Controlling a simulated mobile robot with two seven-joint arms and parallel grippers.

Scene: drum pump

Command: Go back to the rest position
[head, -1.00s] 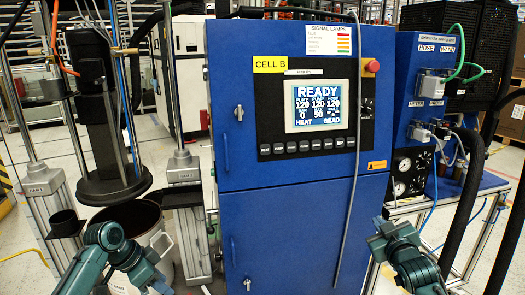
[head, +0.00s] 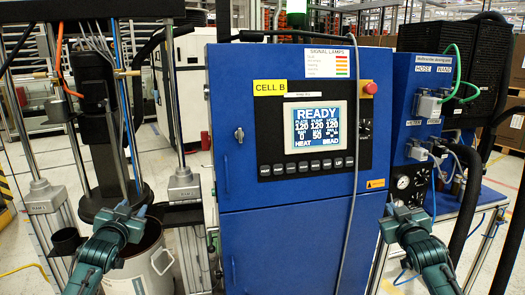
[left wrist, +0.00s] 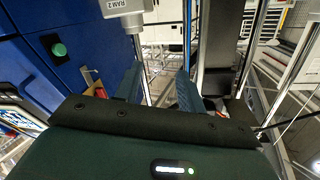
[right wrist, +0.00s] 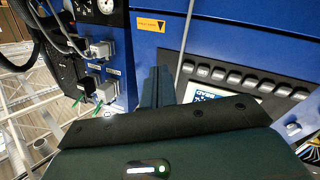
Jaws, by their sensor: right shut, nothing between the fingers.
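My left gripper (head: 140,212) is raised in front of the drum and ram frame at the left. In the left wrist view (left wrist: 158,90) its two fingers stand apart with nothing visible between them. My right gripper (head: 393,209) is in front of the right edge of the blue cabinet. In the right wrist view (right wrist: 157,88) its fingers are together and empty. Neither gripper visibly touches anything; the arms run down out of the head view.
The blue cabinet (head: 275,235) with its READY screen (head: 319,127) fills the middle. An open drum (head: 155,268) stands under the dark ram plate (head: 112,203) at the left. A grey hose (head: 350,225) hangs down the cabinet front. A hose stand (head: 428,130) is at the right.

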